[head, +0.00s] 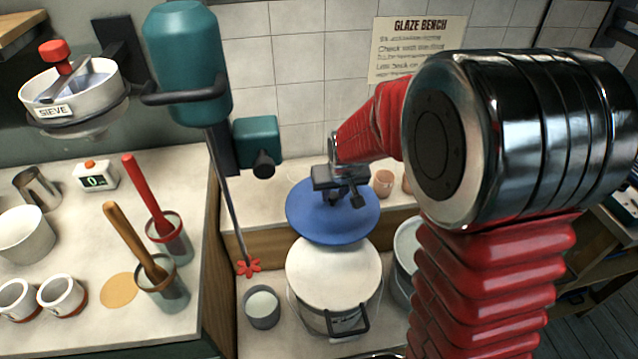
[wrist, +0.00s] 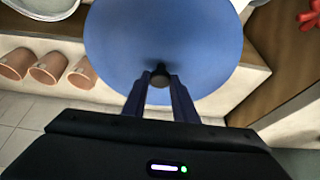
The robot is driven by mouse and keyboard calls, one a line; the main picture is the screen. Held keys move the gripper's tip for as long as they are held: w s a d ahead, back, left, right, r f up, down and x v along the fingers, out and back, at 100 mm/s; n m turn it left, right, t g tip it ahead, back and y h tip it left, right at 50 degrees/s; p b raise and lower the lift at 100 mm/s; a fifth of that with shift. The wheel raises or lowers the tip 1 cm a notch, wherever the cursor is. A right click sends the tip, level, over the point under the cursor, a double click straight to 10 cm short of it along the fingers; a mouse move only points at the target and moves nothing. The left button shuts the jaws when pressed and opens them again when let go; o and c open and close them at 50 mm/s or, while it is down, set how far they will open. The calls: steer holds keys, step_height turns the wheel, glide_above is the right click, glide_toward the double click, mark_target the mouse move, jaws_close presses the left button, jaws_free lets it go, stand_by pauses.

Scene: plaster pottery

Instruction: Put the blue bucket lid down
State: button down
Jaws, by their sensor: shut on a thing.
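The blue bucket lid (head: 310,222) is a round disc with a dark knob in its middle. My gripper (head: 338,192) is shut on that knob and holds the lid. In the wrist view the lid (wrist: 165,35) fills the upper middle, with the two fingers of my gripper (wrist: 160,82) closed on the knob. In the head view the lid overlaps the back rim of a white-topped bucket (head: 330,275). I cannot tell whether it touches that bucket or hangs above it.
A mixer shaft with a red paddle (head: 248,268) hangs left of the lid. A small grey pot (head: 262,307) stands in front of it. Another bucket (head: 406,245) is partly hidden behind my arm. Terracotta cups (wrist: 47,68) stand on the shelf. The left counter (head: 120,235) holds tools and pots.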

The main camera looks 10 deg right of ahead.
steer(key=shift+w, duration=0.1)
steer(key=w+r+n+y, duration=0.1)
steer(key=w+n, duration=0.1)
steer(key=w, duration=1.6)
steer(key=shift+w, duration=0.2)
steer(key=shift+d+r, duration=0.1)
step_height(320, 180, down, 6)
steer(key=shift+f, duration=2)
steer(key=shift+f, duration=0.1)
